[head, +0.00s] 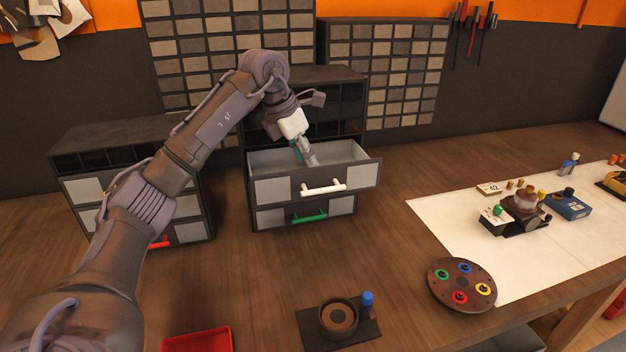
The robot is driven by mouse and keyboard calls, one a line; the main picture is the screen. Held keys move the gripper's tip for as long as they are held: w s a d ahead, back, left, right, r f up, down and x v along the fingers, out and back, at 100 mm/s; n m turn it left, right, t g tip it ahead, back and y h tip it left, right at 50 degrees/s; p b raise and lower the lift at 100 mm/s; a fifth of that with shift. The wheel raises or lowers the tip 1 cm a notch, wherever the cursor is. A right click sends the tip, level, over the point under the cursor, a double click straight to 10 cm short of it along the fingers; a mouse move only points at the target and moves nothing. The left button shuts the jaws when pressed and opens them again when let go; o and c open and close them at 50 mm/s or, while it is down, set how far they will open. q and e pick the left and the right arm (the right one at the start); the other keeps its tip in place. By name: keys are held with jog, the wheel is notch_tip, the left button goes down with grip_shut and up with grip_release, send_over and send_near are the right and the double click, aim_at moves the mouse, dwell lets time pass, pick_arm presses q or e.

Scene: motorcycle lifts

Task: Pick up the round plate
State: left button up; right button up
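A round plate (446,292), dark brown with colored rings in green, blue, yellow and red on it, lies at the right front of the wooden table, its right edge by the white sheet. My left gripper (308,157) is far from it, up and to the left, pointing down into the open top drawer (268,187) with the white handle. Its fingertips are small and partly merge with the drawer's inside, so I cannot tell whether they are open or hold anything. My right gripper is not in view.
A round brown cup (338,318) and a blue peg (367,299) stand on a dark mat left of the plate. A red tray (197,340) lies at the front. The white sheet (440,222) carries a small assembly and blocks. Bare table lies between drawers and plate.

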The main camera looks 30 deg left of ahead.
pick_arm(q)
jog(key=p+x, duration=0.1)
jog(key=x, duration=0.2)
jog(key=shift+d+f, duration=0.15)
jog(key=shift+f, duration=0.2)
jog(key=shift+w+f, duration=0.1)
jog(key=shift+f, duration=0.25)
jog(key=shift+c, duration=0.4)
grip_shut()
jog(key=shift+r, duration=0.15)
